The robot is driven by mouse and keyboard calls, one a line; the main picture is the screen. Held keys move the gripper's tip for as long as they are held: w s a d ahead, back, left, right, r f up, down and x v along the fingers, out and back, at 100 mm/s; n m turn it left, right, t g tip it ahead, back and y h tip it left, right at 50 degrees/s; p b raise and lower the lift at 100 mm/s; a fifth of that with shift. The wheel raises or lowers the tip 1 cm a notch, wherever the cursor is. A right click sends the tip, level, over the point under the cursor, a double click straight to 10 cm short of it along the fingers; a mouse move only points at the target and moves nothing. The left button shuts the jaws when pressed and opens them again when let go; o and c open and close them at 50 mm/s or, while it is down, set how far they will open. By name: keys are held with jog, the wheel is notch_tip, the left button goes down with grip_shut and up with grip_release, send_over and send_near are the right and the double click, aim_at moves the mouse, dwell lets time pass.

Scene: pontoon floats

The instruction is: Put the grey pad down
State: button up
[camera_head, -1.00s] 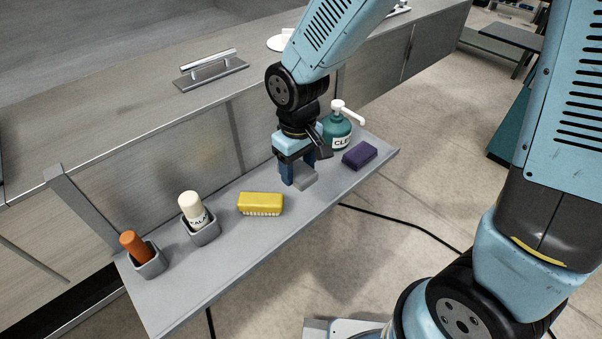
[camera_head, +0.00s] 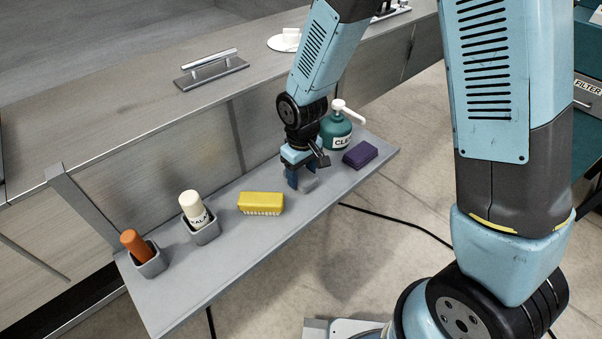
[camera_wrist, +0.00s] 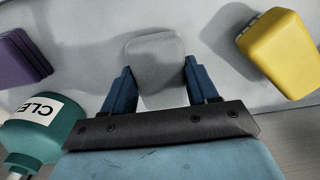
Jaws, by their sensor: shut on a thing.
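The grey pad (camera_head: 309,184) is between the blue fingers of my gripper (camera_head: 299,180), over the grey shelf (camera_head: 232,273). In the wrist view the pad (camera_wrist: 155,62) is a pale grey block with rounded corners, and the fingers of my gripper (camera_wrist: 158,84) are shut on its sides. The pad is low at the shelf surface; I cannot tell whether it touches it.
A yellow brush (camera_head: 261,203) lies left of the gripper. A purple block (camera_head: 360,155) and a green pump bottle (camera_head: 335,130) stand to the right. Two grey cups, one with a white bottle (camera_head: 194,208), one with an orange item (camera_head: 135,245), stand further left.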

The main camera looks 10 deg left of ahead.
aim_at(302, 174)
jog(key=shift+f, duration=0.15)
jog(key=o, duration=1.1)
jog(key=shift+f, duration=0.1)
notch_tip(302, 174, up, 12)
jog(key=d+r+m+t, duration=0.3)
jog(key=d+r+m, duration=0.1)
jog(key=d+r, duration=1.05)
jog(key=s+d+r+m+t, duration=0.1)
jog(key=s+d+r+m, duration=0.2)
jog(key=s+d, duration=0.2)
jog(key=s+d+r+m+t, duration=0.1)
jog(key=s+d+r, duration=0.3)
jog(key=d, duration=0.7)
jog(key=shift+s+r+m+t, duration=0.25)
jog(key=shift+s+m+t, duration=0.05)
jog(key=shift+s+m, duration=0.6)
